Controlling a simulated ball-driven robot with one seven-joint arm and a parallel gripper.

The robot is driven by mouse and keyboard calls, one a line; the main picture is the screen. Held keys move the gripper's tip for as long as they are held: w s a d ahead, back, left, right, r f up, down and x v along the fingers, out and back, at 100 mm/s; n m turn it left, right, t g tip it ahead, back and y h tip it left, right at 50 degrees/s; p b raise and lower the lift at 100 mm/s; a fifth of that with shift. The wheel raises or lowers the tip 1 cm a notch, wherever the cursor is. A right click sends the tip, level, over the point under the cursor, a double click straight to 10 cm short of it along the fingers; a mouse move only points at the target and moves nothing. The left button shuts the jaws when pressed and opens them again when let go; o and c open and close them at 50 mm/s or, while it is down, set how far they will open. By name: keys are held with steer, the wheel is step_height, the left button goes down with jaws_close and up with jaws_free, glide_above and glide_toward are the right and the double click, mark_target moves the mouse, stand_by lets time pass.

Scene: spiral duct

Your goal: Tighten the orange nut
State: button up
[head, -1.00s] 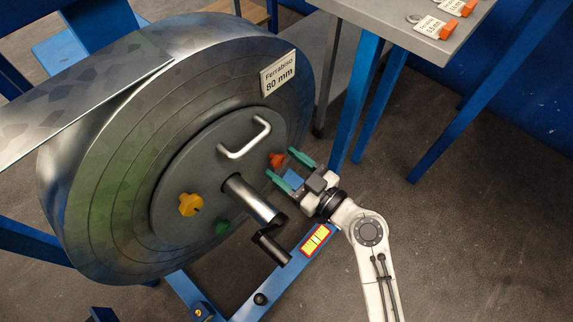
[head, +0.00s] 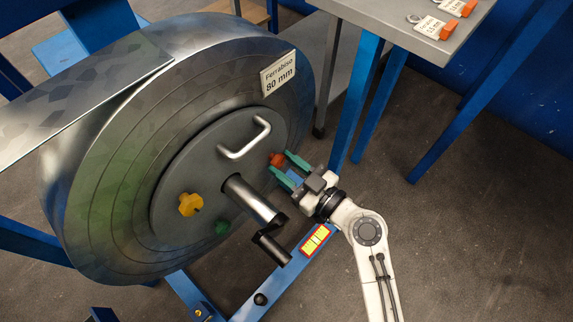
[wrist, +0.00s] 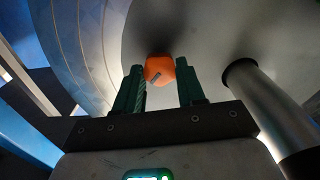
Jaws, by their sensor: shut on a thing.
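The orange nut (head: 277,160) sits on the right side of the grey round plate (head: 170,175) on the coil's face. My gripper (head: 281,162) reaches it from the right with its two green fingers. In the wrist view, the orange nut (wrist: 160,70) lies between the fingertips of my gripper (wrist: 161,80), which are shut on it. A small dark slot mark shows on the nut. Its thread and seat are hidden behind it.
A metal shaft (head: 250,197) with a black crank stands out just left of and below my gripper. A handle (head: 245,138), a yellow nut (head: 190,204) and a green nut (head: 222,227) are on the plate. A grey table (head: 400,25) stands at upper right.

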steer(key=m, duration=0.3)
steer(key=shift+m, duration=0.3)
steer(key=m, duration=0.3)
steer(key=shift+m, duration=0.3)
steer(key=m+p, duration=0.1)
steer(key=m, duration=0.2)
steer(key=shift+w+m+p, duration=0.1)
steer(key=shift+m+p, duration=0.2)
steer(key=shift+m, duration=0.1)
steer(key=m+p, duration=0.2)
steer(key=m, duration=0.2)
steer(key=shift+d, duration=0.1)
steer(key=m+p, duration=0.2)
steer(key=m, duration=0.3)
steer(key=shift+m+p, duration=0.4)
steer(key=shift+f+m+p, duration=0.15)
steer(key=shift+m+p, duration=1.15)
steer(key=shift+m, duration=1.2)
